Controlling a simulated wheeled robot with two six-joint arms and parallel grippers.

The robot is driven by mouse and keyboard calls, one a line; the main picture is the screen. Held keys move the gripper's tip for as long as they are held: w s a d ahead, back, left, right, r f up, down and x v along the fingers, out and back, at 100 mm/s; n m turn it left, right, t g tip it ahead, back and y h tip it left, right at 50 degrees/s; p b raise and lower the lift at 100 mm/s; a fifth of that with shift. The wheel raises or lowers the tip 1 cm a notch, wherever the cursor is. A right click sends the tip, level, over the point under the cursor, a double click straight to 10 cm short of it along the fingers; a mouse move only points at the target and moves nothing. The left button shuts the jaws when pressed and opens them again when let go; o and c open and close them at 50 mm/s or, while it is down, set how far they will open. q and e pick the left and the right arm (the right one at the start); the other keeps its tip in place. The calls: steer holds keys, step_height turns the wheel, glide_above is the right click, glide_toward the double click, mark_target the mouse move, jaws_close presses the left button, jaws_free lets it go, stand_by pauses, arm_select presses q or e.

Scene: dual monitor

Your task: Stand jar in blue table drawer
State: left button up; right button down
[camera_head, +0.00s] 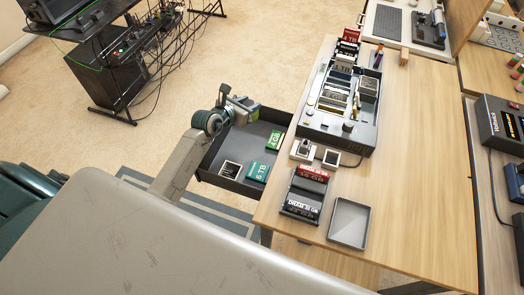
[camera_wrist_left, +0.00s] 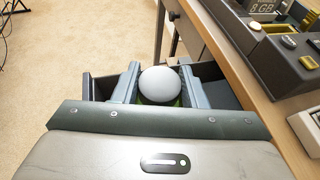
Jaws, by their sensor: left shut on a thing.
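My left gripper (camera_head: 240,108) is over the far-left part of an open dark table drawer (camera_head: 236,184). In the left wrist view the gripper (camera_wrist_left: 161,88) is shut on a jar (camera_wrist_left: 160,84), one finger on each side. Only the jar's rounded pale grey top and a little green below it show; the rest is hidden. The drawer (camera_wrist_left: 101,86) shows below and beyond the fingers in that view. I cannot tell whether the jar touches the drawer floor. The right gripper is not in view.
The drawer holds a green box (camera_head: 275,140), a teal box (camera_head: 258,171) and a small dark square item (camera_head: 230,169). The wooden table (camera_head: 420,150) bears a grey organizer (camera_head: 342,135), labelled boxes (camera_head: 301,208) and an empty grey tray (camera_head: 349,222).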

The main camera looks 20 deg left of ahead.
arm_select(q)
steer(key=shift+w+a+f+n+y, duration=0.15)
steer(key=shift+w+f+n+y, duration=0.1)
steer(key=shift+f, duration=0.35)
steer(key=shift+w+a+f+n+y, duration=0.1)
steer(key=shift+w+f+n+y, duration=0.15)
steer(key=shift+f, duration=0.35)
step_height(320, 180, down, 9)
steer(key=shift+b, duration=1.05)
steer(key=shift+f, duration=0.5)
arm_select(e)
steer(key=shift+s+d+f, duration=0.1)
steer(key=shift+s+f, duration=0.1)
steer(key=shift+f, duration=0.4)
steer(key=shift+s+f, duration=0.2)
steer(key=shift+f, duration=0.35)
